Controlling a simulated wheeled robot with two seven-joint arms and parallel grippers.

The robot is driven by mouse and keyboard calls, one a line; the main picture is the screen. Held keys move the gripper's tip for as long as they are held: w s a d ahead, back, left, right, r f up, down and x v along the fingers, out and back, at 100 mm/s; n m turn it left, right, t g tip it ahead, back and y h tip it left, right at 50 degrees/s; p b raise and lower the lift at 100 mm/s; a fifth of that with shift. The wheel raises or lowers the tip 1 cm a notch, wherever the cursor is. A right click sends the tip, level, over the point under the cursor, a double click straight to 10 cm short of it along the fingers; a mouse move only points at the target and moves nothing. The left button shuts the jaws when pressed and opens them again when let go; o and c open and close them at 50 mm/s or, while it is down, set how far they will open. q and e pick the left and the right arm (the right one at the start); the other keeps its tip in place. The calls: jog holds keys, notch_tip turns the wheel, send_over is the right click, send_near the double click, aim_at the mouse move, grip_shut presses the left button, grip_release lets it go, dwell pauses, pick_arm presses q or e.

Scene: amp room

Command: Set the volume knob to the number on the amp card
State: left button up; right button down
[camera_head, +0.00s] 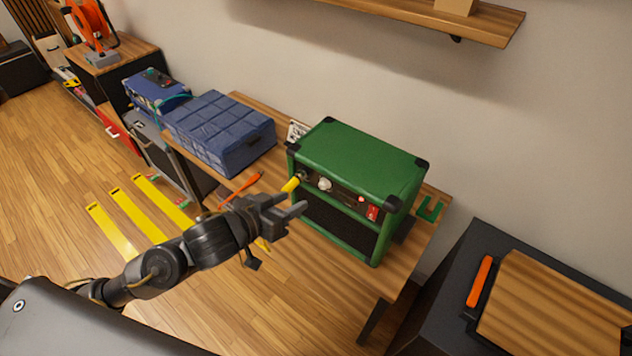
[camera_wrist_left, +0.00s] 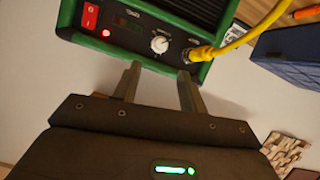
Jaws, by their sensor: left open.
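The green amp (camera_head: 362,152) stands upright on a wooden table. Its white volume knob (camera_head: 324,184) is on the front panel and also shows, inverted, in the left wrist view (camera_wrist_left: 160,44). The knob's setting is too small to read. My left gripper (camera_head: 292,203) is open and empty in front of the panel. In the wrist view its fingertips (camera_wrist_left: 160,72) point toward the knob, apart from it. A white card with dark marks (camera_head: 297,131) is partly hidden behind the amp's left side; its number is unreadable. My right gripper is out of view.
A yellow cable (camera_wrist_left: 240,40) is plugged into the panel beside the knob. A red switch (camera_head: 372,212) is at the panel's other end. A blue quilted case (camera_head: 220,132) stands left of the amp. An orange-handled tool (camera_head: 243,187) lies near the table's front edge.

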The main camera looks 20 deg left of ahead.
aim_at(321, 186)
pick_arm(q)
jog(key=p+x, duration=0.1)
jog(key=x, duration=1)
jog(key=shift+a, duration=0.15)
grip_shut()
